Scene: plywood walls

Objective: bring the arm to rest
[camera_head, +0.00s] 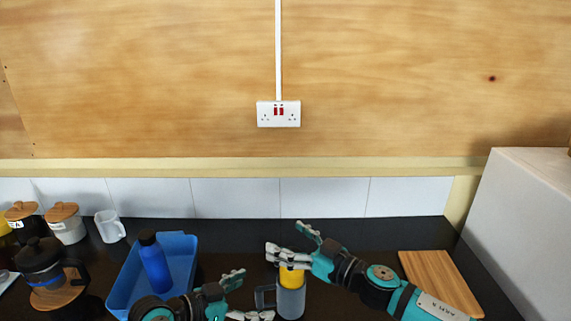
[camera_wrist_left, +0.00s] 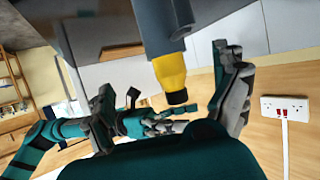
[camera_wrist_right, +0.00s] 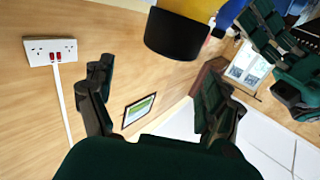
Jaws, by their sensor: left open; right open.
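My left gripper (camera_head: 254,295) is open at the bottom middle of the head view, just left of a grey mug-like container with a handle (camera_head: 291,301). A yellow piece (camera_head: 291,276) stands up from the container. In the left wrist view the yellow piece (camera_wrist_left: 170,72), with a black end, shows between the open fingers; I cannot tell whether they touch anything. My right gripper (camera_head: 284,237) is open and empty, fingers pointing left, above and behind the container. It partly hides the yellow piece's top. The black end (camera_wrist_right: 173,36) shows near the right wrist camera.
A blue tray (camera_head: 185,251) with a blue bottle (camera_head: 154,262) stands left. Further left are a coffee press (camera_head: 42,262), lidded jars (camera_head: 66,226) and a white mug (camera_head: 110,227). A wooden board (camera_head: 440,279) lies right, near a pale block (camera_head: 530,220). The tiled wall is behind.

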